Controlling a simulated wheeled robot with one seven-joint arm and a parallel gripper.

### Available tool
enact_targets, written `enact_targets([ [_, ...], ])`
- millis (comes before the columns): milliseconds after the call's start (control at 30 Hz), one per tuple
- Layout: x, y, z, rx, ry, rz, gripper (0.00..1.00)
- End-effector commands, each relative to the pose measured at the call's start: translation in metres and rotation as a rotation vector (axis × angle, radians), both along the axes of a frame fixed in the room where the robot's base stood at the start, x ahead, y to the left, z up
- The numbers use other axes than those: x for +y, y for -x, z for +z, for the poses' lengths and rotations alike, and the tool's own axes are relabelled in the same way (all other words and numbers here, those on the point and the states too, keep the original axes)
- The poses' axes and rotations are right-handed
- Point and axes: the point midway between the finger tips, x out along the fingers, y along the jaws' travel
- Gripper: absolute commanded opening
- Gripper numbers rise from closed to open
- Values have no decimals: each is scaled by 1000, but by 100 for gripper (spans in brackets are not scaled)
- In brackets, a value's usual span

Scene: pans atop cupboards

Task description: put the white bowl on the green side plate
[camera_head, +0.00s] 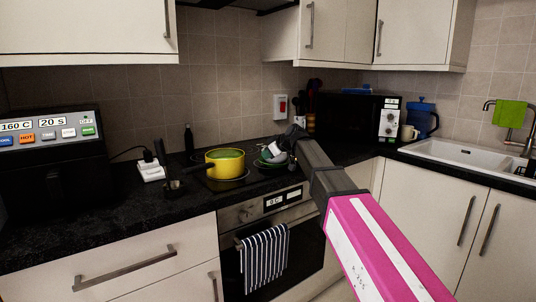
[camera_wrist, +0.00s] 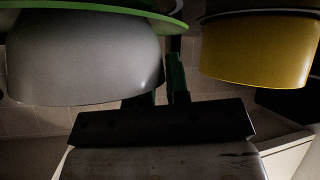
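The white bowl (camera_wrist: 80,60) fills the upper left of the wrist view, which looks upside down. The green side plate (camera_wrist: 170,18) shows as a rim beyond the bowl's base, so the bowl is on or just over it. I cannot tell whether they touch. In the head view the bowl (camera_head: 273,151) and plate (camera_head: 268,160) are small and partly hidden by my gripper (camera_head: 290,138). My gripper (camera_wrist: 163,85) is at the bowl's edge, one finger partly hidden behind the wall, the other just outside. A narrow gap shows between the fingers.
A yellow pan (camera_head: 225,164) with a dark handle (camera_head: 193,170) stands beside the plate on the hob; it also shows in the wrist view (camera_wrist: 260,50). A black microwave (camera_head: 350,114) stands behind to the right. A black appliance (camera_head: 55,160) is at the left.

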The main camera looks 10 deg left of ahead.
Motion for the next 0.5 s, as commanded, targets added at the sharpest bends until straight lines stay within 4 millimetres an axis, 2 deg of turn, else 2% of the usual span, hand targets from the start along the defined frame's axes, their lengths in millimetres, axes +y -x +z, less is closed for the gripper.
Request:
enact_targets([
  [33, 0, 0, 0, 0, 0, 0, 28],
  [67, 0, 0, 0, 0, 0, 0, 38],
  [100, 0, 0, 0, 0, 0, 0, 41],
  [400, 0, 0, 2, 0, 0, 0, 41],
  [500, -6, 4, 6, 0, 0, 0, 41],
])
